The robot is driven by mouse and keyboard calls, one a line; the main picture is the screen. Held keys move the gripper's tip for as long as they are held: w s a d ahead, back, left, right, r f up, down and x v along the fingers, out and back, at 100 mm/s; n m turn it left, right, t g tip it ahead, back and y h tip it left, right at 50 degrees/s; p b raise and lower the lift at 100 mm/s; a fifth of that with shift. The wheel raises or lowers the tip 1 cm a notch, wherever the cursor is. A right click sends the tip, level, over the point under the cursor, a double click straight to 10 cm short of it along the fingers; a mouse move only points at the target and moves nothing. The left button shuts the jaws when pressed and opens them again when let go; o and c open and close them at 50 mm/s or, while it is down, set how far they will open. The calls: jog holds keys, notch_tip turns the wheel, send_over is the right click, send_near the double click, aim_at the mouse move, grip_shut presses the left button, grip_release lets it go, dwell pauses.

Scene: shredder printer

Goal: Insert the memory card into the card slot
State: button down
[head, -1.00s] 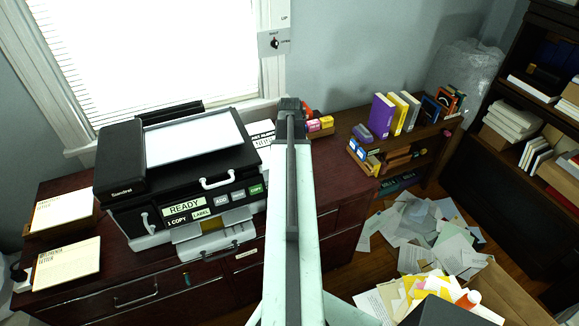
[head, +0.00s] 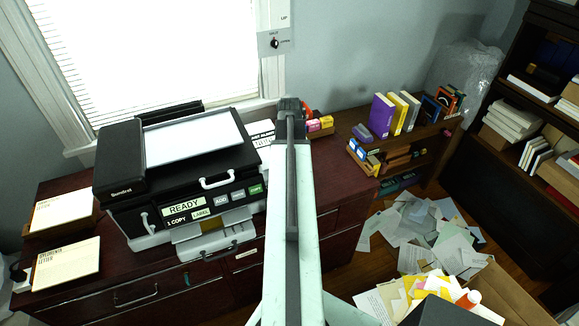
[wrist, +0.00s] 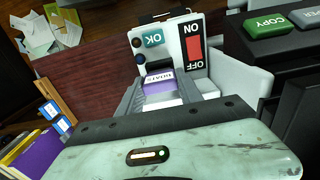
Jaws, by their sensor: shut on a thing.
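In the wrist view a memory card (wrist: 160,83) with a purple label and white lettering sits between the grey fingers of my gripper (wrist: 162,98). My gripper is shut on it. Ahead of the card is a pale panel with a dark card slot (wrist: 160,68). The card's far end is at or very close to the slot; I cannot tell whether any of it is inside. In the head view my arm hides the gripper, card and slot.
The panel carries a teal OK button (wrist: 153,39) and a red ON/OFF switch (wrist: 193,46). A black printer (head: 180,180) stands on the dark red desk (head: 335,165), left of my arm. Books (head: 395,113) stand at the right. Papers (head: 425,230) litter the floor.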

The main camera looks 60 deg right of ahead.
jog(key=shift+f+b, duration=1.5)
jog(key=shift+f, duration=0.1)
jog(key=c, duration=0.7)
grip_release()
jog(key=shift+r, duration=0.15)
notch_tip(320, 180, up, 8)
jog(key=p, duration=0.8)
jog(key=shift+f, duration=0.2)
